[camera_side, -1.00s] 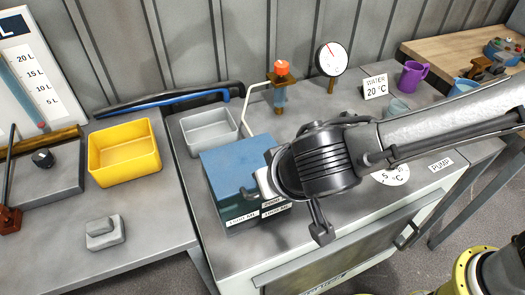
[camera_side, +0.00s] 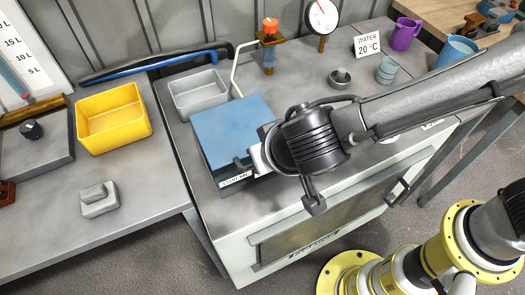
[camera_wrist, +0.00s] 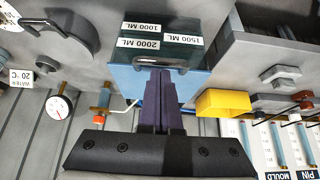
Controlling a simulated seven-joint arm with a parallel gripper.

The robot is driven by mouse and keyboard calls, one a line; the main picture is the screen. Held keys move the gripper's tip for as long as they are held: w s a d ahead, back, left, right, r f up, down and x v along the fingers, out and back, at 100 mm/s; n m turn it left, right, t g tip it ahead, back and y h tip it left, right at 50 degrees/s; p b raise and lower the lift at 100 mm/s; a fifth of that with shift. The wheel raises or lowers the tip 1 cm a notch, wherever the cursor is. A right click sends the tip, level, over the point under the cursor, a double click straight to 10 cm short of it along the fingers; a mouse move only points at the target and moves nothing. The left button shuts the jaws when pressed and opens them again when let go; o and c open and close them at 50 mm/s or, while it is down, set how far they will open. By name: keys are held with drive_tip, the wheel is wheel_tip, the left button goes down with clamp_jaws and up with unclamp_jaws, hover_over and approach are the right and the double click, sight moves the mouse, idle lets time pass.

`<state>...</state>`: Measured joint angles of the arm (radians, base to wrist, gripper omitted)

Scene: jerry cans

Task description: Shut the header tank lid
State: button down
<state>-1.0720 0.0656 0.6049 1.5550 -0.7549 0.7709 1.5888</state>
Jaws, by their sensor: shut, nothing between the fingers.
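The header tank appears to be the box with volume labels on its front (camera_wrist: 160,38), and its blue lid (camera_side: 230,125) covers the top. In the side view the lid looks nearly flat, but I cannot tell whether its front edge is fully seated. A dark handle (camera_wrist: 160,62) shows at the lid's front edge in the wrist view. My gripper (camera_side: 248,163) is at the front right edge of the lid. In the wrist view my gripper (camera_wrist: 160,76) is shut and empty, its fingertips close to the handle; contact is unclear. My wrist hides the tank's right front.
A grey tray (camera_side: 198,95) stands behind the tank and a yellow bin (camera_side: 113,118) to the left. A valve with a red cap (camera_side: 270,27) and a gauge (camera_side: 321,17) stand behind. Cups (camera_side: 388,70) are at right.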

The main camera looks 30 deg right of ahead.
wheel_tip(320, 180, up, 10)
drive_tip(key=s, duration=0.1)
drive_tip(key=shift+s+f, duration=0.25)
drive_tip(key=w+d+r+m, duration=0.2)
drive_tip(key=w+d+r, duration=0.1)
drive_tip(key=d, duration=0.3)
drive_tip(key=w+d+r+m, duration=0.2)
drive_tip(key=w+d+r, duration=0.1)
drive_tip(key=d, duration=0.4)
drive_tip(key=s+d+r+m+h, duration=0.1)
drive_tip(key=s+d+r, duration=0.1)
drive_tip(key=d, duration=0.6)
drive_tip(key=s+d+r+m+h, duration=0.1)
drive_tip(key=d+m, duration=0.1)
drive_tip(key=d, duration=0.5)
drive_tip(key=s+d+f+n, duration=0.2)
drive_tip(key=s+d+f, duration=0.2)
drive_tip(key=s+d, duration=0.65)
drive_tip(key=s+a+f+n+g+y, duration=0.1)
drive_tip(key=s+a+f+n+y, duration=0.1)
drive_tip(key=s+a+f+n, duration=0.1)
drive_tip(key=s+f+n, duration=0.1)
drive_tip(key=s+n, duration=0.1)
drive_tip(key=shift+s+a+f, duration=0.3)
